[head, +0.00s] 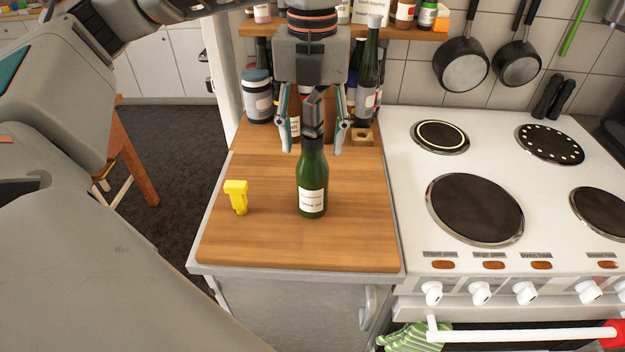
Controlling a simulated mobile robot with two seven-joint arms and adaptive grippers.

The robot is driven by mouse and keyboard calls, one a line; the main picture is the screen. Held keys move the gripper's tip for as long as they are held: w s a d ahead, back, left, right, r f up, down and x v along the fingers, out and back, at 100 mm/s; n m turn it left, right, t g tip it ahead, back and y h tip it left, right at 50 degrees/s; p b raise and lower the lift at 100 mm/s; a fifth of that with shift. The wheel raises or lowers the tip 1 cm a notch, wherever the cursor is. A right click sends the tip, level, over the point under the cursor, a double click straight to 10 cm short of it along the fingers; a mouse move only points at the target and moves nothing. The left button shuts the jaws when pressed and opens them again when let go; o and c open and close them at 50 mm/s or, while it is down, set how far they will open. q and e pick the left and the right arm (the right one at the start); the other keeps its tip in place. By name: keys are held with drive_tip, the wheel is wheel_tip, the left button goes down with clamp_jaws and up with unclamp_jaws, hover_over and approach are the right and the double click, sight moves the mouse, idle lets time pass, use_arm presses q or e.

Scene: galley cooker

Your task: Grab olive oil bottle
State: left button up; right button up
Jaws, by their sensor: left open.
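A green glass bottle (312,182) with a pale label and a dark top stands upright on the wooden counter top (260,245). The label is too small to read surely, but it fits the olive oil bottle. My left gripper (312,148) points down from above, its two fingers spread wide. The fingers appear to either side of the bottle's neck and top in the picture, with visible gaps; how far apart they are in depth I cannot tell. My right gripper is not in view.
A yellow object (237,196) lies left of the bottle. Behind stand jars (257,97) and a taller dark bottle (368,75) beside the wall. A white stove (412,190) adjoins on the right. The counter's front is clear.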

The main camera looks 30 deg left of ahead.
use_arm(q)
clamp_jaws()
drive_tip(key=shift+w+r, duration=0.1)
drive_tip(key=shift+r, duration=0.05)
